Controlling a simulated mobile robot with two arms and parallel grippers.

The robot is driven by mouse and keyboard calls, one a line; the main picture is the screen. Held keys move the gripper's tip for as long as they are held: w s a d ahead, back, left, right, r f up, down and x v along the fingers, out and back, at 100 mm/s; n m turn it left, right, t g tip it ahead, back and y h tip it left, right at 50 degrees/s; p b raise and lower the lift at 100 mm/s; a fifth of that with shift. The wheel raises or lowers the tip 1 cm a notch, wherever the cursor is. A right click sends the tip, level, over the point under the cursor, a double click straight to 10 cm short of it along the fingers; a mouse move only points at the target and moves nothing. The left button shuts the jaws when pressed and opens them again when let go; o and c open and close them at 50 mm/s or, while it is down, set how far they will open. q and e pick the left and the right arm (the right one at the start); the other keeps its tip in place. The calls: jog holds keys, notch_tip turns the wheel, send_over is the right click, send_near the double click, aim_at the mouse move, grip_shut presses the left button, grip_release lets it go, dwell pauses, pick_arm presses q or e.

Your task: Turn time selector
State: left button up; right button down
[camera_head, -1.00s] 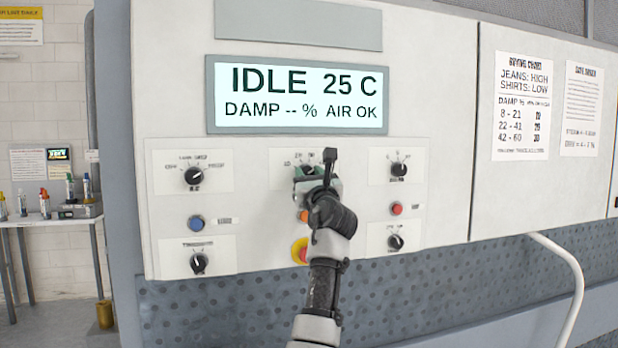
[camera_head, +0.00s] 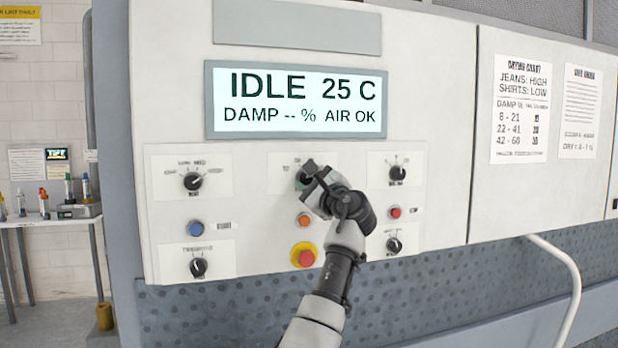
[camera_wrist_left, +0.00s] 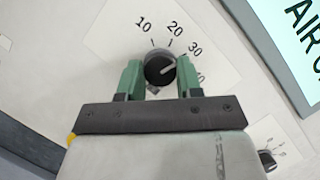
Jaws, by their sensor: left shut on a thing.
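The time selector is a round black knob (camera_wrist_left: 160,70) on a white plate marked 10, 20, 30 and a partly hidden 40. In the left wrist view its white pointer line aims at the space between 30 and the part-hidden mark. My left gripper (camera_head: 308,178) is at the upper middle plate of the panel. In the wrist view its green fingers (camera_wrist_left: 160,78) stand on both sides of the knob, shut on it. In the head view the gripper hides most of the knob. My right gripper is not in view.
Other black knobs sit at upper left (camera_head: 192,181), upper right (camera_head: 397,173), lower left (camera_head: 198,267) and lower right (camera_head: 394,244). An orange button (camera_head: 304,220) and a red stop button (camera_head: 305,256) lie below the selector. The display (camera_head: 297,100) reads IDLE 25 C.

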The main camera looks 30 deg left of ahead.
pick_arm(q)
jog(key=n+g+p, duration=0.1)
jog(key=n, duration=0.2)
jog(key=n+g+h+p, duration=0.1)
jog(key=n, duration=0.1)
jog(key=shift+d+r+n, duration=0.1)
jog(key=shift+r+n, duration=0.1)
jog(key=shift+n, duration=0.2)
jog(key=shift+w+n+g+h+p, duration=0.1)
jog(key=shift+n+g+h+p, duration=0.3)
jog(key=shift+n, duration=0.6)
jog(key=shift+f, duration=0.1)
jog(key=o, duration=0.9)
jog(key=b+v, duration=0.4)
jog(key=v, duration=0.6)
jog(key=shift+d, duration=0.35)
